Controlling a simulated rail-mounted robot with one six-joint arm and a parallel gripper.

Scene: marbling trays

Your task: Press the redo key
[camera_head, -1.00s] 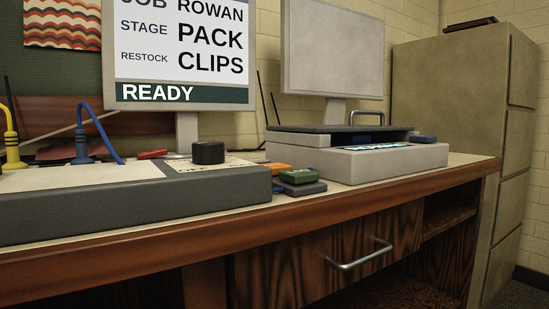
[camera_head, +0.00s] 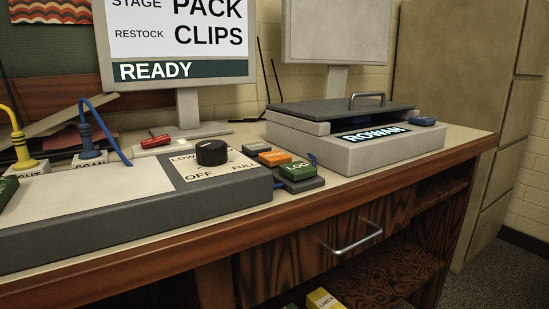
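No key that I can read as "redo" shows. A small dark key block (camera_head: 312,184) on the bench carries a green key (camera_head: 298,171) with white lettering that seems to read "LOG". Behind it are an orange key (camera_head: 274,158) and a grey-blue key (camera_head: 257,148), whose labels are too small to read. A red piece (camera_head: 155,141) lies on a pale base behind the dial box. A blue key or button (camera_head: 423,121) sits at the right end of a grey machine. My gripper is not in view.
A grey box (camera_head: 110,230) with a black dial (camera_head: 211,152) fills the left bench, with yellow (camera_head: 21,150) and blue (camera_head: 88,145) plugs behind. The grey machine (camera_head: 375,150) reads "ROWAN". A monitor (camera_head: 180,70) shows "READY". A drawer handle (camera_head: 350,240) juts below the bench edge.

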